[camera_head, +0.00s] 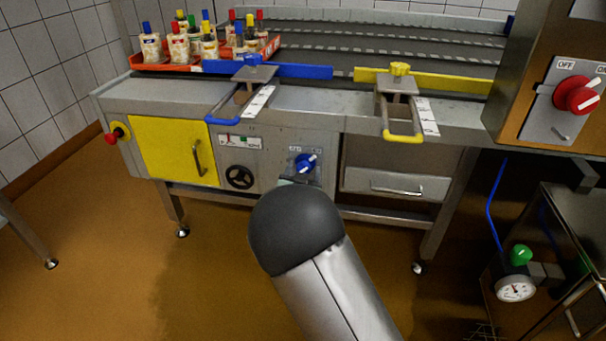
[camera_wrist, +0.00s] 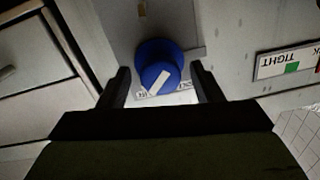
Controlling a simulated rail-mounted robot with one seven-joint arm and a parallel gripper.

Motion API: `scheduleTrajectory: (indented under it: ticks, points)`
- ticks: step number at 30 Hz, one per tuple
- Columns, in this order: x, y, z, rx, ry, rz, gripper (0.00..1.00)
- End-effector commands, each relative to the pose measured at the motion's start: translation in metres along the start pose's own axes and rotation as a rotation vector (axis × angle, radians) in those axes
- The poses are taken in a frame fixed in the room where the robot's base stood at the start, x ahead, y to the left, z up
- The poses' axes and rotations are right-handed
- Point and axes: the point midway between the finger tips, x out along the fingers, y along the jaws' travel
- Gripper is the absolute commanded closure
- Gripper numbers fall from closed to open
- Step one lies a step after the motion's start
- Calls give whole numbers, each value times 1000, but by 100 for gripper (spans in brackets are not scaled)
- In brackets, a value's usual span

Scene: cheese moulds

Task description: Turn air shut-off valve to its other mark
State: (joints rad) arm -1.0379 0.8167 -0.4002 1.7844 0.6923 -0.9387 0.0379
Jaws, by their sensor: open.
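A blue rotary knob (camera_head: 305,163) with a white pointer stripe sits on a small labelled plate on the machine's grey front. Its stripe points to the upper right in the head view; the label is too small to read. In the wrist view the knob (camera_wrist: 158,66) stands between the fingers of my gripper (camera_wrist: 160,72). The fingers are open, one on each side, with visible gaps to the knob. In the head view my dark rounded arm link hides most of the gripper. A green knob (camera_head: 521,254) above a round gauge (camera_head: 515,288) is at the lower right.
A black handwheel (camera_head: 239,177) and a yellow door (camera_head: 175,151) are left of the knob. A drawer (camera_head: 396,185) is to its right. Clamp levers with blue (camera_head: 223,116) and yellow (camera_head: 403,138) handles jut out above. A red switch (camera_head: 577,95) is far right.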

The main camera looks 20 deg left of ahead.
Motion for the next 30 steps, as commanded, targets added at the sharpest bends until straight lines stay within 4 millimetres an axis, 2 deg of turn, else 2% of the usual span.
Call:
scheduleTrajectory:
  ticks: [8, 12, 13, 23, 30]
  points:
    - [1, 0, 0, 0, -1, 0, 41]
    - [1, 0, 0, 0, 0, 0, 80]
    - [1, 0, 0, 0, 0, 0, 85]
    - [1, 0, -1, -30, -2, 0, 85]
    - [1, -1, -3, -154, -7, 1, 85]
